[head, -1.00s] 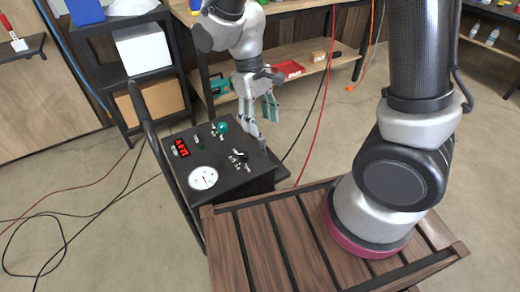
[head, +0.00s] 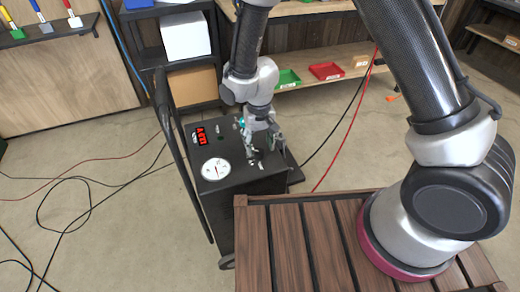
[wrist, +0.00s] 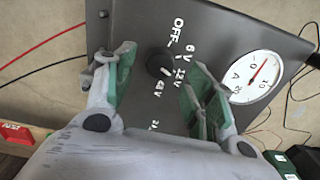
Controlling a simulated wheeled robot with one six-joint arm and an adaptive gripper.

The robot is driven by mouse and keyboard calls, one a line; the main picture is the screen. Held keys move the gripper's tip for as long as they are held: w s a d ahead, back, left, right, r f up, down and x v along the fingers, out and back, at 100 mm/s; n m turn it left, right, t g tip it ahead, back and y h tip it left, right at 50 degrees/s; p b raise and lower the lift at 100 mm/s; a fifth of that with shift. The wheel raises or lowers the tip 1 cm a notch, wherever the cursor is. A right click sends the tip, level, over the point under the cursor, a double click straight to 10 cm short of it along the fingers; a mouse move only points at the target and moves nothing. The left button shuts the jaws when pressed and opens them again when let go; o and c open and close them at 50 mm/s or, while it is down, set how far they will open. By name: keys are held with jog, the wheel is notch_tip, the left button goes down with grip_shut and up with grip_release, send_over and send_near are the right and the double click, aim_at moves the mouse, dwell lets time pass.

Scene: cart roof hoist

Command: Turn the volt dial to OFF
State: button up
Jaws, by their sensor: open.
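The volt dial (wrist: 158,65) is a small black knob on the dark sloping panel (wrist: 225,30) of the cart. White labels OFF, 6V, 12V and a partly turned-away one curve around its side. I cannot make out where its pointer stands. My gripper (wrist: 157,79) is open, its green-padded fingers on either side of the dial in the wrist view, with nothing between them touching it that I can see. In the head view my gripper (head: 261,146) is over the right part of the panel and partly hides the dial.
A slatted wooden deck (head: 290,240) is in front. Shelves with bins (head: 327,71) stand behind, and cables lie on the floor.

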aim_at(259, 151)
jog(key=shift+f, duration=1.65)
jog(key=c, duration=1)
jog(key=shift+c, duration=0.2)
